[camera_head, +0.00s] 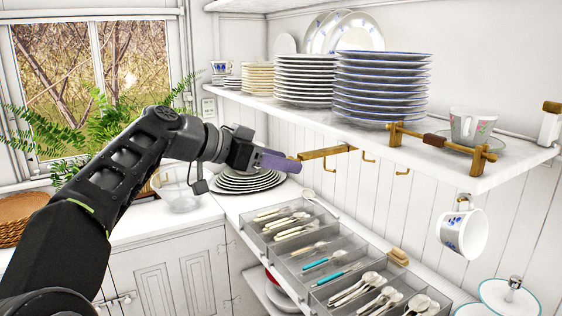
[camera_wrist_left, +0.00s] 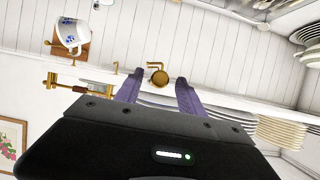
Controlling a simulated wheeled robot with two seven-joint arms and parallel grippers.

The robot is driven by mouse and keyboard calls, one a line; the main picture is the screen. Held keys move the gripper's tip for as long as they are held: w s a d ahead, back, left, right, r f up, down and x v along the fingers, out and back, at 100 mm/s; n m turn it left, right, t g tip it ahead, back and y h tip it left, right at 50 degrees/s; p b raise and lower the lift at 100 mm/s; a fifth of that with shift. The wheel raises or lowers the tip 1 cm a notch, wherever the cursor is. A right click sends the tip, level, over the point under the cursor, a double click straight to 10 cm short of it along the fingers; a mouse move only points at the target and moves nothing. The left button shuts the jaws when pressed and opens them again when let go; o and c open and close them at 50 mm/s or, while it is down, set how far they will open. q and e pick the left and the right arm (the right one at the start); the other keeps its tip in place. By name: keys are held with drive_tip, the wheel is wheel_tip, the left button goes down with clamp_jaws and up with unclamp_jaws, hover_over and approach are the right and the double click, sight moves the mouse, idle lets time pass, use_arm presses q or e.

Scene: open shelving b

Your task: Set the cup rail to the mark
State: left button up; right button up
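The brass cup rail (camera_head: 326,152) runs under the front of the upper shelf, with several hooks hanging below. A white cup with blue flowers (camera_head: 464,236) hangs at its right part. It also shows in the left wrist view (camera_wrist_left: 70,36). My left gripper (camera_head: 290,162), with purple fingers, is at the rail's near left end. In the left wrist view my left gripper (camera_wrist_left: 158,84) is open, with the rail's round brass end (camera_wrist_left: 158,77) between and slightly beyond the fingertips. Contact cannot be told. I cannot make out a mark. My right gripper is not in view.
The upper shelf (camera_head: 480,177) holds stacked plates (camera_head: 381,90), a glass cup (camera_head: 470,126) and a brass-and-wood bracket (camera_head: 436,140) at its front edge. Below, a cutlery tray (camera_head: 322,238) and stacked plates (camera_head: 240,181) stand on the counter. Open air lies between shelf and counter.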

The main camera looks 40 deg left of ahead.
use_arm(q)
drive_tip(key=v, duration=0.7)
drive_tip(key=shift+s+b, duration=0.35)
drive_tip(key=shift+b, duration=0.05)
drive_tip(key=shift+a+r, duration=0.1)
idle(0.4)
